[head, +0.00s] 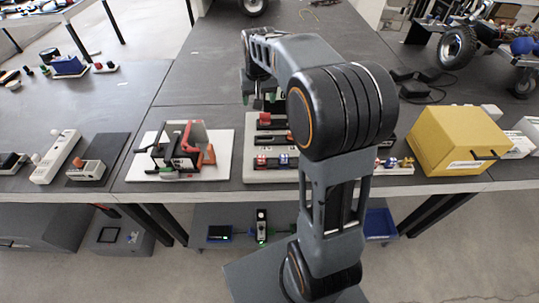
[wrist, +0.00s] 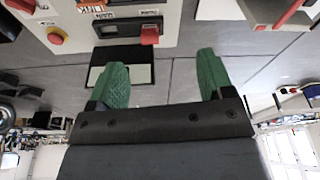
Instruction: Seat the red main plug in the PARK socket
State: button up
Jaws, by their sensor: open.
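My gripper (wrist: 157,80) has two green fingers spread apart with nothing between them. In the head view it (head: 262,100) hangs over the back edge of a pale panel, partly hidden by my arm. The panel (head: 250,177) stands near the table's front edge; in the wrist view its face (wrist: 168,28) lies beyond the fingertips. A red block (wrist: 150,35), which looks like the red plug, sits at the right end of a dark slot (wrist: 118,28), apart from my fingers. A red piece also shows on the panel in the head view (head: 264,119). I cannot read which socket is PARK.
A red button on a yellow base (wrist: 55,38) is on the panel. A white board with a black-and-red fixture (head: 183,150) stands left of the panel, a yellow box (head: 460,140) right. The table behind (head: 215,65) is mostly clear.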

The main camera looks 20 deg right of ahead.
jog(key=s+a+f+n, duration=0.1)
jog(key=s+a, duration=0.2)
jog(key=s, duration=0.7)
jog(key=s+a+f+n+t, duration=0.1)
jog(key=s+a, duration=0.2)
jog(key=s, duration=0.8)
jog(key=shift+s+n+t, duration=0.25)
jog(key=shift+n+t, duration=0.05)
jog(key=shift+f, duration=0.1)
jog(key=shift+c, duration=0.4)
